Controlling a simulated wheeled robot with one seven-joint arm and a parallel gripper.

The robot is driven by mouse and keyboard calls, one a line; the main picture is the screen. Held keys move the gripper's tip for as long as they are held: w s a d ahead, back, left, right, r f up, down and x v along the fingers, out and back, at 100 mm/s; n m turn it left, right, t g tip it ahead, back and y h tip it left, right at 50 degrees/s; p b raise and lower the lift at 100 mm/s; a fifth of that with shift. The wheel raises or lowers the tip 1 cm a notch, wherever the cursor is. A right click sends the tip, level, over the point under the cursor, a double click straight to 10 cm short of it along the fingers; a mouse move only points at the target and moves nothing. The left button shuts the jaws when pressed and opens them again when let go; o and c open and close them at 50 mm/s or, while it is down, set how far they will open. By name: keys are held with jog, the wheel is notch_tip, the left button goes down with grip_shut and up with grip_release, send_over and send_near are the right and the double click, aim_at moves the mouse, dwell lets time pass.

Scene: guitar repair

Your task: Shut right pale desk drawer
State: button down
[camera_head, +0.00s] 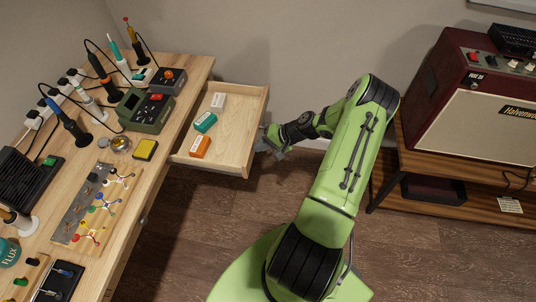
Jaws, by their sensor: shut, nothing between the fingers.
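The pale desk drawer (241,98) is pulled out from the far part of the wooden desk, toward the right of the picture. Small boxes lie inside it: a white one (218,100), a teal one (205,122) and an orange one (200,146). My gripper (262,141) is shut and empty, at the outer side of the drawer's front panel near its lower end. I cannot tell whether the fingers touch the panel. The drawer's handle is not clearly visible.
The desk (122,215) holds soldering irons, a green station (146,110), a yellow sponge (144,150) and a parts board (90,210). An amplifier (475,110) stands on a shelf unit at the right.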

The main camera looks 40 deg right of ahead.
jog(key=b, duration=0.4)
send_over(191, 135)
jog(key=s+a, duration=0.2)
jog(key=s, duration=0.3)
jog(key=shift+d, duration=0.2)
jog(key=shift+d+f, duration=0.1)
